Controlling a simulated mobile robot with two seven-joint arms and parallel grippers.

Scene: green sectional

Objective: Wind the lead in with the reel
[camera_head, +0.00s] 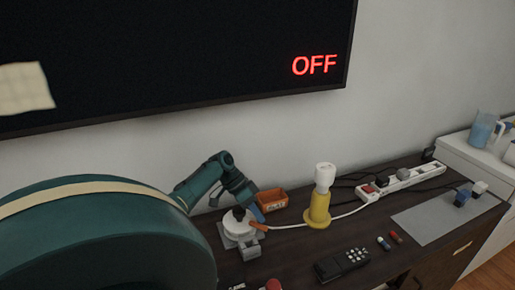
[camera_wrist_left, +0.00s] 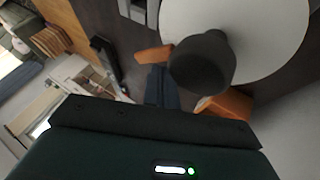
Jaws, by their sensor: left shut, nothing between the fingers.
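The reel (camera_head: 236,232) is a white disc on a grey base with an upright dark knob (camera_head: 238,212). The disc (camera_wrist_left: 268,30) and the knob (camera_wrist_left: 203,62) fill the upper middle and right of the left wrist view. The white lead (camera_head: 290,226) runs from the reel's right side, past a yellow stand, to a white power strip (camera_head: 400,182). My left gripper (camera_head: 257,213) is shut and empty, just right of the knob in the head view. In the left wrist view its dark fingers (camera_wrist_left: 160,88) are beside the knob; contact cannot be told. My right gripper is out of view.
An orange piece (camera_head: 258,227) sits at the disc's edge. A black remote (camera_head: 342,264) lies in front. The wall screen (camera_head: 180,50) reads OFF.

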